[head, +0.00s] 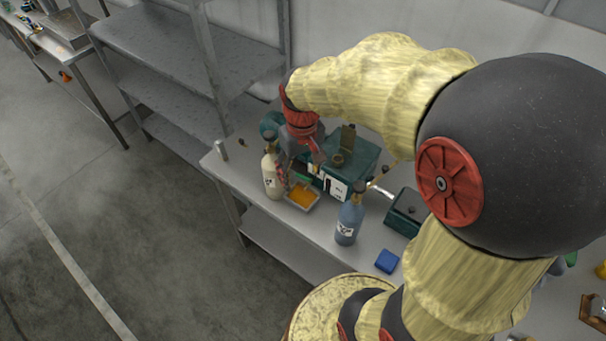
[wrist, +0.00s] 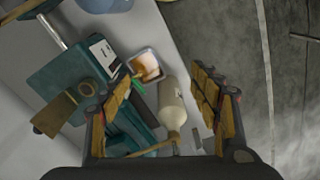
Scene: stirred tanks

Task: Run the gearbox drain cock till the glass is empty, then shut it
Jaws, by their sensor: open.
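The teal gearbox (head: 366,156) stands on the bench and also shows in the wrist view (wrist: 62,72). White labels with dark marks are on its front; I cannot tell a sight glass apart from them. A small green part (wrist: 138,95) shows beside the gearbox's lower front, perhaps the drain cock's handle; its setting cannot be told. A pale tray (head: 312,206) with orange liquid sits in front of the gearbox, also in the wrist view (wrist: 157,52). My gripper (wrist: 165,82) is open above this area, its fingers spread either side of a cream bottle (wrist: 172,103) in the picture, holding nothing.
The cream bottle (head: 271,180) stands left of the tray, close to my gripper. A blue-grey bottle (head: 349,222) stands to the right. A blue block (head: 387,261) and a smaller green box (head: 403,212) lie further right. Grey shelving (head: 180,60) stands behind left.

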